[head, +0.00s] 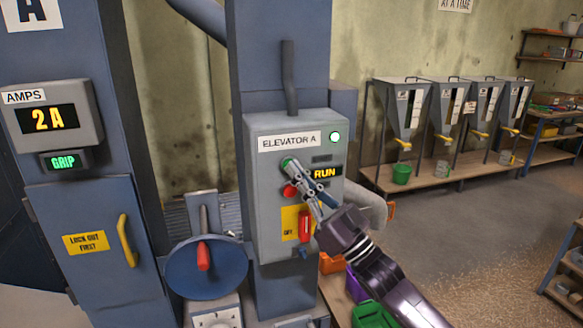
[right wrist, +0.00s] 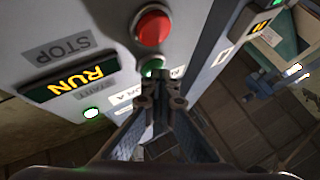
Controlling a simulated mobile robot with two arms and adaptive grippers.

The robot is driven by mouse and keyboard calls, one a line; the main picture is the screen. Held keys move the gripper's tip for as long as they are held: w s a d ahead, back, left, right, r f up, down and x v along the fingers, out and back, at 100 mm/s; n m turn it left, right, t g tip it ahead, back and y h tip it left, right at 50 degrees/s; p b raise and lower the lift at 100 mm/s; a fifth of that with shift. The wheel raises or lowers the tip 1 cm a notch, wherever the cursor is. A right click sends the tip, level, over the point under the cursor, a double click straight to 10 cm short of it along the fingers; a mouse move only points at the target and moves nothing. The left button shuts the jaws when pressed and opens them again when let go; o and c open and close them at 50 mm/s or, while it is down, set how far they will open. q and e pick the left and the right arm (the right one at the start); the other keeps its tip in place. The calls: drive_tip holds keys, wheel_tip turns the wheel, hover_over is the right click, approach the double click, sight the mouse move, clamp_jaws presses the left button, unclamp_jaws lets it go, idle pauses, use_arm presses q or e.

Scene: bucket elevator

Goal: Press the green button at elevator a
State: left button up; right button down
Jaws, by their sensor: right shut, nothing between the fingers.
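The grey control box (head: 262,195) labelled ELEVATOR A stands on a blue column. Its green button (head: 286,161) sits below the name label, with a red button (head: 290,190) under it. My right gripper (head: 291,166) is shut and empty, its tips at the green button and partly covering it. In the right wrist view the green button (right wrist: 152,66) shows just beyond the shut fingertips (right wrist: 158,80), with the red button (right wrist: 152,27) clear of them. I cannot tell how far the button is pressed in. My left gripper is out of view.
The box's display (head: 325,173) reads RUN and a lamp (head: 334,137) glows above it. A red switch (head: 305,226) sits on a yellow plate below. A blue disc with a red handle (head: 203,256) stands to the left. Open floor lies at right.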

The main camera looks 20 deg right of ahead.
drive_tip(key=shift+s+p, duration=0.3)
drive_tip(key=shift+s, duration=0.6)
drive_tip(key=s+p, duration=0.1)
drive_tip(key=s, duration=0.4)
drive_tip(key=shift+d+p, duration=0.1)
drive_tip(key=shift+p, duration=0.2)
drive_tip(key=shift+f, duration=0.1)
